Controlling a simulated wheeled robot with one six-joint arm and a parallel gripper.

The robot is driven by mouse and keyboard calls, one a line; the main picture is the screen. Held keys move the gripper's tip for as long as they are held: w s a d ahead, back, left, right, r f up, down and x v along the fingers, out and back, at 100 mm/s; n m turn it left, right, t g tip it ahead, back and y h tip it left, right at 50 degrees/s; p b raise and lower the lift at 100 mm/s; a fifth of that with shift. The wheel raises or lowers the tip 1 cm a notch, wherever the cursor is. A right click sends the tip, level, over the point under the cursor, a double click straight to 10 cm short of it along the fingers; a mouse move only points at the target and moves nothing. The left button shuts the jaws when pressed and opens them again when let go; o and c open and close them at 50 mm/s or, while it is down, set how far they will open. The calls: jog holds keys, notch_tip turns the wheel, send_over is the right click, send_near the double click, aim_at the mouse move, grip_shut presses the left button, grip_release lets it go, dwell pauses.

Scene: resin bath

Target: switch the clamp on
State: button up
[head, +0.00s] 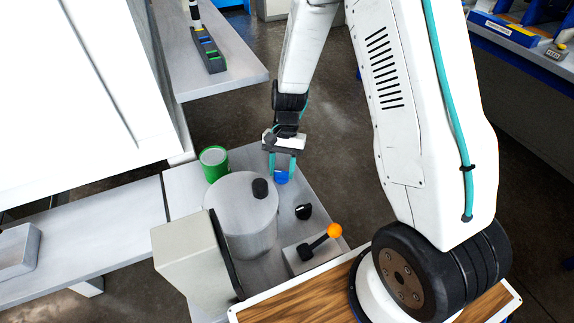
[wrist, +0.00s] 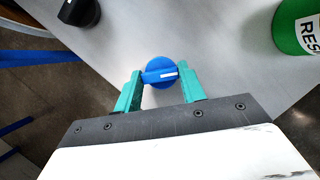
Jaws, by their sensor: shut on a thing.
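A blue rotary knob (head: 281,177) stands on the grey bench top near its far edge. In the wrist view the blue knob (wrist: 160,73) has a raised grip bar with a white mark that points right and slightly up. My gripper (head: 281,165) reaches down over it, and its teal fingers (wrist: 163,88) are shut on the two ends of the bar. No label naming the clamp is readable in either view.
A black knob (head: 303,212) and a lever with an orange ball (head: 334,231) are nearer. A grey drum (head: 240,222) with a black lid handle (head: 260,188) stands left of my gripper, with a green can (head: 214,163) behind it. A beige box (head: 190,260) stands front left.

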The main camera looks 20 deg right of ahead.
jog(key=shift+s+m+t+y, duration=0.1)
jog(key=shift+m+t+y, duration=0.2)
jog(key=shift+m, duration=0.8)
jog(key=shift+s+m+t+y, duration=0.1)
jog(key=shift+m+t+y, duration=0.2)
jog(key=shift+m, duration=0.8)
jog(key=o, duration=1)
jog(key=shift+w, duration=0.1)
jog(key=v, duration=0.7)
jog(key=shift+d+r, duration=0.15)
jog(key=shift+r, duration=0.25)
